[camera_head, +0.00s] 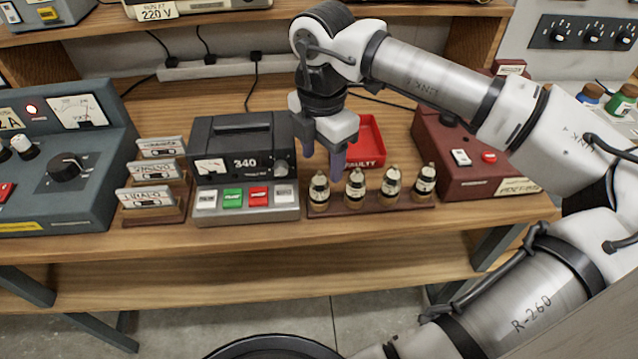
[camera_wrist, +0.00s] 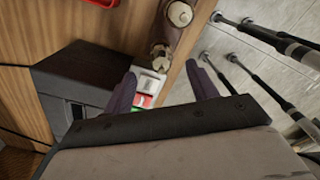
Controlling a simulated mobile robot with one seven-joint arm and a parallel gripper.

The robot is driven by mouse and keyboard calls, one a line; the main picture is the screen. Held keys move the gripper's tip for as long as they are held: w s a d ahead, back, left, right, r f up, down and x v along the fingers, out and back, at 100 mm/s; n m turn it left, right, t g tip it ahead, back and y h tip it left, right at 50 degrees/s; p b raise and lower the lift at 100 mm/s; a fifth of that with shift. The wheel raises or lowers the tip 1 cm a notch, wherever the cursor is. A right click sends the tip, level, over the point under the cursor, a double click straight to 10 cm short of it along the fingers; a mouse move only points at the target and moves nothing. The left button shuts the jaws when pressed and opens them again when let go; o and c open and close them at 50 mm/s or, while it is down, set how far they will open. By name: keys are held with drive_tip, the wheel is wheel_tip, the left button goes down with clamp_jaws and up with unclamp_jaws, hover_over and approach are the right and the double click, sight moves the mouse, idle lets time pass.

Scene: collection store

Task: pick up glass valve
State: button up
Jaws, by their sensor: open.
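Several glass valves stand upright in a row on a brown wooden rack (camera_head: 372,208). In the head view they are the leftmost valve (camera_head: 319,188), the second (camera_head: 355,187), the third (camera_head: 391,184) and the rightmost (camera_head: 424,182). My gripper (camera_head: 322,162) is open and empty, pointing down above and slightly behind the left end of the row. In the wrist view the end valve (camera_wrist: 161,58) appears just beyond the gap between the open fingertips (camera_wrist: 161,68), apart from both. A second valve (camera_wrist: 180,14) shows at the top edge.
A tape recorder (camera_head: 242,155) with coloured keys stands close left of the rack. A red tray (camera_head: 366,145) marked FAULTY lies behind the valves. A dark red box (camera_head: 470,160) stands to the right.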

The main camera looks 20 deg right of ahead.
sight(321, 174)
drive_tip(key=shift+a+f+p, duration=0.1)
drive_tip(key=shift+f+p, duration=1.05)
drive_tip(key=shift+f, duration=2.45)
drive_tip(key=shift+s, duration=0.1)
drive_tip(key=shift+c, duration=0.5)
drive_tip(key=c, duration=1)
